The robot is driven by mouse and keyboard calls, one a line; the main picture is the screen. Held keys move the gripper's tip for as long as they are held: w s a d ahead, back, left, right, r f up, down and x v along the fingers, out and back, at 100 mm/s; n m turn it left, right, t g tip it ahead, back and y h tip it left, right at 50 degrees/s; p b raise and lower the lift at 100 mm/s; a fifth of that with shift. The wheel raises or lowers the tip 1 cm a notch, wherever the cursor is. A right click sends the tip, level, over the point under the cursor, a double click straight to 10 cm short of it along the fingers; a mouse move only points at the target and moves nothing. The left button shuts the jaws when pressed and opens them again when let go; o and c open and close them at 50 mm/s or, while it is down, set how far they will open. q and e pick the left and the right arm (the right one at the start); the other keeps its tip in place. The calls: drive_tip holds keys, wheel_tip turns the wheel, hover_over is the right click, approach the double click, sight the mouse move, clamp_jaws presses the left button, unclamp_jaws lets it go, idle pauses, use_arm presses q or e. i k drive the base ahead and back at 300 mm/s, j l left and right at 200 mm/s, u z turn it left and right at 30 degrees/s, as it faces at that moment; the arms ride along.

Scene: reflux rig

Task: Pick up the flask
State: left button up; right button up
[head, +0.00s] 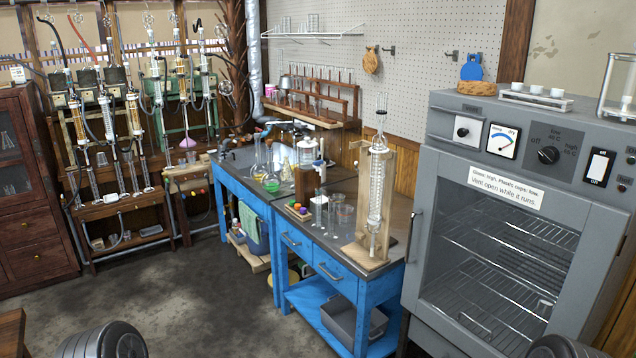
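Several pieces of flask-like glassware stand on the blue bench (240,188). A round clear flask with green liquid (271,184) is near the middle of the bench. Another clear long-necked flask (258,168) stands just left of it. A pale yellowish conical vessel (286,171) is close on its right. The frame does not show which one the task means. Neither of my grippers is in view; only dark rounded parts of my arms show at the bottom edge.
A glass condenser on a wooden stand (377,200) is at the bench's right end. Small beakers (340,215) and a tray of coloured stoppers (297,209) stand nearby. A grey drying oven (520,200) fills the right. Open floor (180,295) lies left of the bench.

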sight(272, 182)
drive_tip(key=i+u, duration=0.45)
drive_tip(key=i, duration=0.35)
drive_tip(key=i+l+u, duration=0.15)
drive_tip(key=i+u, duration=0.35)
drive_tip(key=i, duration=0.3)
drive_tip(key=i+j+z, duration=0.25)
drive_tip(key=i, duration=0.25)
drive_tip(key=i+j+z, duration=0.3)
drive_tip(key=i, duration=0.2)
drive_tip(key=i+j+z, duration=0.4)
drive_tip(key=j, duration=0.2)
drive_tip(key=i+j+z, duration=0.35)
drive_tip(key=j, duration=0.3)
drive_tip(key=i+j+z, duration=0.2)
drive_tip(key=j, duration=0.2)
drive_tip(key=j+z, duration=0.2)
drive_tip(key=j, duration=0.15)
